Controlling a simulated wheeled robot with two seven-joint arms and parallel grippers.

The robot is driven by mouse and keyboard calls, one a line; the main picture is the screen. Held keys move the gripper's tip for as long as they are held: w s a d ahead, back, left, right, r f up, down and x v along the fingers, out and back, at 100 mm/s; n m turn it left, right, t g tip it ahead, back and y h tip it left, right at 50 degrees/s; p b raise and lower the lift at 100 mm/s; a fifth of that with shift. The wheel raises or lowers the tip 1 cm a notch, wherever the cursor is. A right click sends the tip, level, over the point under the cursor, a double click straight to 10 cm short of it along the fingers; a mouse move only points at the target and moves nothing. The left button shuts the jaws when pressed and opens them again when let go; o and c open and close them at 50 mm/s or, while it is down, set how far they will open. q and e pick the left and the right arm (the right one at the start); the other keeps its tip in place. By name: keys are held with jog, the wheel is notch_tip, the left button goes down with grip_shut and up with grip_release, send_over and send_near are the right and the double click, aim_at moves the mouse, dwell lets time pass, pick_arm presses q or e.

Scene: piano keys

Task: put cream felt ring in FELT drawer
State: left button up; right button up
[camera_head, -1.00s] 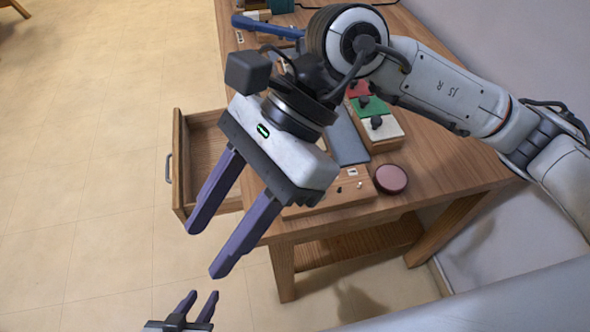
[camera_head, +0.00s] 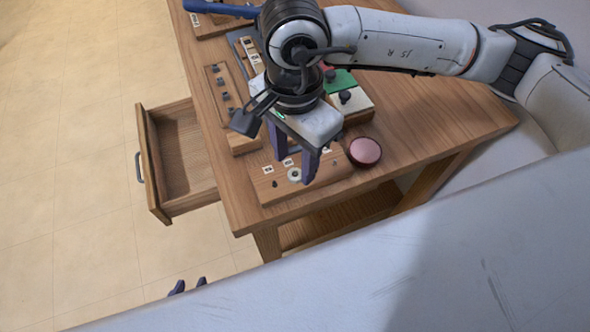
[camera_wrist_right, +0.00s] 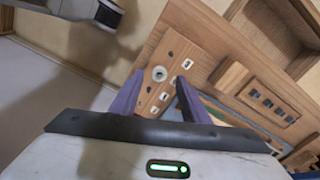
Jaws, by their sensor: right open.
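The cream felt ring (camera_head: 294,174) lies on a wooden board (camera_head: 270,188) at the table's near end. It also shows in the right wrist view (camera_wrist_right: 159,74). My right gripper (camera_head: 295,171) is open and empty, pointing down over the board, with its fingertips on either side of the ring in the picture. Exact height above the ring is hard to tell. A drawer (camera_head: 150,170) is pulled out at the table's left side and looks empty; no FELT label is readable.
A round pink-topped object (camera_head: 365,151) stands right of the board. A green block (camera_head: 340,81) and a cream block (camera_head: 350,105) with dark knobs stand behind. A narrow wooden strip with dark pieces (camera_head: 221,90) lies near the drawer. Small white labels mark the board.

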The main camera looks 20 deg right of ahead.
aim_at(295, 180)
jog(key=shift+f, duration=1.4)
grip_shut()
